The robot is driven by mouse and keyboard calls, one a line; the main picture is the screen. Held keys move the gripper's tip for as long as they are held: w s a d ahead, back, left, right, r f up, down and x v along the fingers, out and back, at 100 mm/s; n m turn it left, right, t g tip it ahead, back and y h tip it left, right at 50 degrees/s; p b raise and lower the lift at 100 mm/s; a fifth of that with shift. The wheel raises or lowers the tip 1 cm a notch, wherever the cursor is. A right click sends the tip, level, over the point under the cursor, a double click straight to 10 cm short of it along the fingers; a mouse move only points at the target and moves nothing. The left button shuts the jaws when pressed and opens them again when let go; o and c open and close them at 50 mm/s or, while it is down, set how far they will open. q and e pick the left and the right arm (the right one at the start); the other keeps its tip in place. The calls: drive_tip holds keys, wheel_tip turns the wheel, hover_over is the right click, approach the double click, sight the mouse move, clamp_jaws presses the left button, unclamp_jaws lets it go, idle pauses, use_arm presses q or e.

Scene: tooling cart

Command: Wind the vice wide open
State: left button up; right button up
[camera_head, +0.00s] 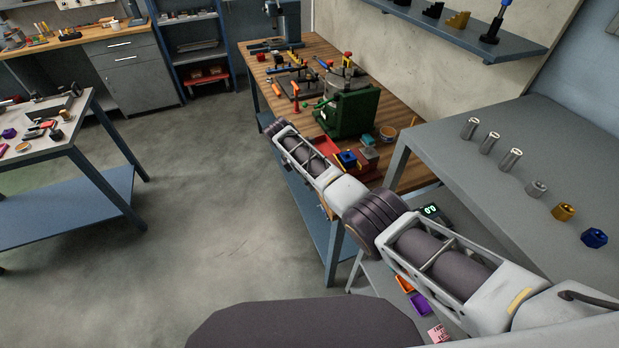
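I cannot tell for certain which thing is the vice. A low grey block-like fixture (50,108) with a dark part at its far end lies on the light-topped table at the left; it may be a vice, but it is too small to read its jaws. My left arm and gripper are not in view.
The left table (76,140) has small tools and a blue lower shelf. The wooden bench (310,48) is crowded. A grey table (450,150) at the right holds several metal cylinders and a blue nut (594,238). The floor (200,190) between is clear.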

drive_tip(key=shift+w+d, duration=0.1)
drive_tip(key=o, duration=1)
drive_tip(key=shift+r, duration=0.15)
drive_tip(key=shift+v, duration=5.9)
